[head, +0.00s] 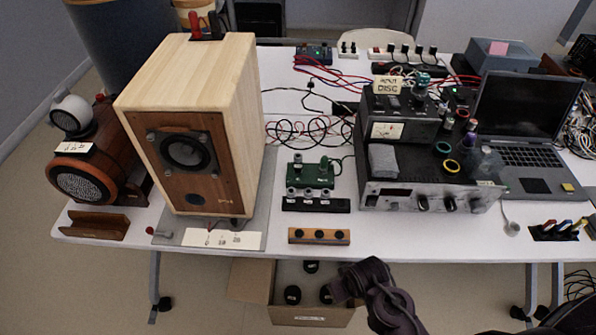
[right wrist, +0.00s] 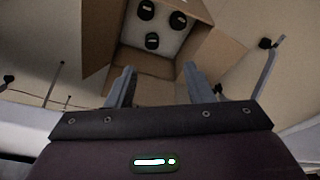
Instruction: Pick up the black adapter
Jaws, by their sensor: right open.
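Three small black round pieces with pale labels lie in an open cardboard box (head: 256,279) on the floor below the table's front edge. One black piece (head: 311,266) is at the back, one (head: 292,294) at the front left and one (head: 327,293) beside my right arm. I cannot tell which, if any, is the adapter. The right wrist view shows these pieces in the box (right wrist: 181,67), including the nearest piece (right wrist: 152,41). My right gripper (right wrist: 160,76) is open and empty, its fingers pointing toward the box. My left gripper is out of view.
The white table (head: 380,233) carries a wooden speaker (head: 238,110), an amplifier stack (head: 407,195), a laptop (head: 525,120) and loose cables. A wooden strip with black knobs (head: 319,237) lies near its front edge, above the box. Table legs (head: 530,290) stand right of the box.

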